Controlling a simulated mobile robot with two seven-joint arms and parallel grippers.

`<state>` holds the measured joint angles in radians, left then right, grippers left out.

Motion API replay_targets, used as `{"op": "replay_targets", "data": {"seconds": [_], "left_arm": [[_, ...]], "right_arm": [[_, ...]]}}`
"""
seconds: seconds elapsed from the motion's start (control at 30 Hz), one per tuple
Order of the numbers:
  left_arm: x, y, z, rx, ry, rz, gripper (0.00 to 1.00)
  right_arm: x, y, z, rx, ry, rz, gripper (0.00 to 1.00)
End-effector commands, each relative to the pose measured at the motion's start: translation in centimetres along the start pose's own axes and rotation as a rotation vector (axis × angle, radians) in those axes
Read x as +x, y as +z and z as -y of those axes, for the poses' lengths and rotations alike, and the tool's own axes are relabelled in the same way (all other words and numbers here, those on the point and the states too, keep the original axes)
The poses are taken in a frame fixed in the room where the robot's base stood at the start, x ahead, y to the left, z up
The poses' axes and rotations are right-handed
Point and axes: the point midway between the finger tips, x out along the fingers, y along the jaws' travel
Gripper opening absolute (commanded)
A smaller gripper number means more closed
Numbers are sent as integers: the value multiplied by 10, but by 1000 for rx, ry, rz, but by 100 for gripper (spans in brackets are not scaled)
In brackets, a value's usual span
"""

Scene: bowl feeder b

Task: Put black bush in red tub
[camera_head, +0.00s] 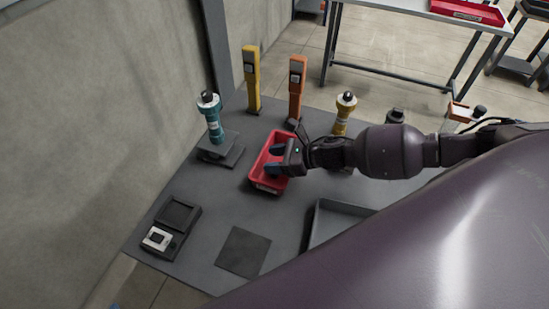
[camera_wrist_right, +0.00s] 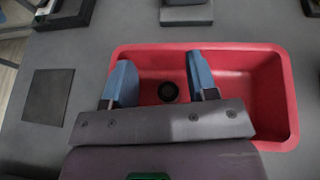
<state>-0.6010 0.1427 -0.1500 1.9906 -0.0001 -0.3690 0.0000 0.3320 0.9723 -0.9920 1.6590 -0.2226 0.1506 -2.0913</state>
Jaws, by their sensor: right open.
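The red tub (camera_head: 264,184) stands on the grey table in the head view, left of my right arm. In the right wrist view the red tub (camera_wrist_right: 272,92) fills the middle and right. The black bush (camera_wrist_right: 168,91) lies on the tub's floor and shows between the two blue fingertips. My right gripper (camera_head: 277,160) is over the tub. In the right wrist view its fingers (camera_wrist_right: 160,80) are spread apart with nothing held between them. The bush is hidden behind the gripper in the head view. My left gripper is in neither view.
A teal device (camera_head: 213,125) stands left of the tub. Yellow (camera_head: 252,80) and orange (camera_head: 297,88) posts stand behind it. A grey tray (camera_head: 340,221) sits right of a dark mat (camera_head: 243,252). A black box (camera_head: 179,213) is at the front left.

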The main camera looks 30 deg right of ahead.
Motion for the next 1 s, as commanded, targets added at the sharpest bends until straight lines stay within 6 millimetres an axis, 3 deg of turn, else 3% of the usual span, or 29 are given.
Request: {"op": "replay_targets", "data": {"seconds": [0.17, 0.7, 1.0], "left_arm": [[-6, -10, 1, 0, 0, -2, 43], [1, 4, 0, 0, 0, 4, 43], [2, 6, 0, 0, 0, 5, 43]], "right_arm": [[-5, 14, 0, -2, 0, 1, 53], [-101, 9, 0, 0, -1, -2, 53], [-123, 10, 0, 0, -1, -1, 53]]}}
